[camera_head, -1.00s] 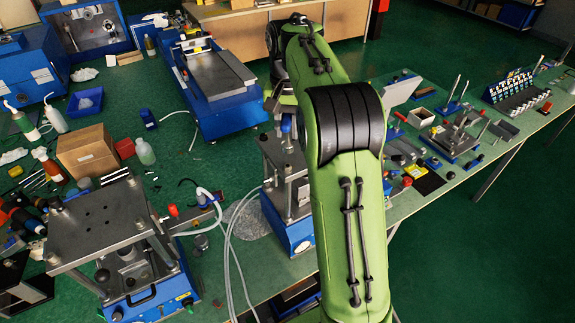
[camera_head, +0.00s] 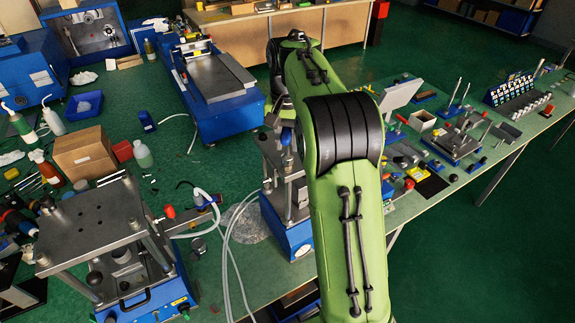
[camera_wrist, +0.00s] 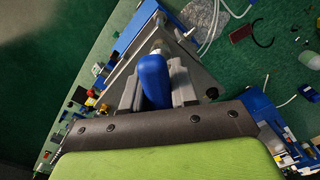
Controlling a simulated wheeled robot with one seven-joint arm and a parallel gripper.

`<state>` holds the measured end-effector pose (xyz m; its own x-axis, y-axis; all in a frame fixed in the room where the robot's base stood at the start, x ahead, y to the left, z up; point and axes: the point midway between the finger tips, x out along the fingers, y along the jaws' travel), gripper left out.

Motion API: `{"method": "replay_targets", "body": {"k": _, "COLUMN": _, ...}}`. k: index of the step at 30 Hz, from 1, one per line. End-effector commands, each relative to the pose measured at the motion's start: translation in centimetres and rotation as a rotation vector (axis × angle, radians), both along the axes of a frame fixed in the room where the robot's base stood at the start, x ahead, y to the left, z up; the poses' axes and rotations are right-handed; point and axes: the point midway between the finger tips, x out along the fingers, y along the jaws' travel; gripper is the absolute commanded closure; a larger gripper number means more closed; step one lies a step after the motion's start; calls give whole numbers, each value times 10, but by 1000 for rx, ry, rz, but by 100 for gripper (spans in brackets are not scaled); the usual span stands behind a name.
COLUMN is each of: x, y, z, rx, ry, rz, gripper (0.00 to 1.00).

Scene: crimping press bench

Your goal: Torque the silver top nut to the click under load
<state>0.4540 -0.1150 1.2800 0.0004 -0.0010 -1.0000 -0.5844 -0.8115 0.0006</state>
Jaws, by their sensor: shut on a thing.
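My gripper (camera_wrist: 154,88) is shut on a blue-handled tool (camera_wrist: 153,72), with one grey finger on each side of the handle. A pale tip shows at the handle's far end. Beneath it is the grey top plate (camera_wrist: 192,68) of a small press. In the head view, the blue tool (camera_head: 287,136) shows above the press's top plate, left of my green arm. The press has steel posts and a blue base (camera_head: 288,236). I cannot make out the silver top nut in either view, nor whether the tool touches it.
A larger press (camera_head: 92,222) stands at the lower left. Pale hoses (camera_head: 228,235) run between the two presses. A cardboard box (camera_head: 84,153) and bottles stand further left. Small tools and fixtures (camera_head: 455,140) crowd the bench on the right. Green floor is clear beyond the bench edge.

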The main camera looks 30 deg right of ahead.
Motion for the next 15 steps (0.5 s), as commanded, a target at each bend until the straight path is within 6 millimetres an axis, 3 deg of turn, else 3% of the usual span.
{"method": "replay_targets", "body": {"k": 15, "x": 0, "y": 0, "z": -10, "rx": 0, "ry": 0, "rz": 0, "gripper": 100}}
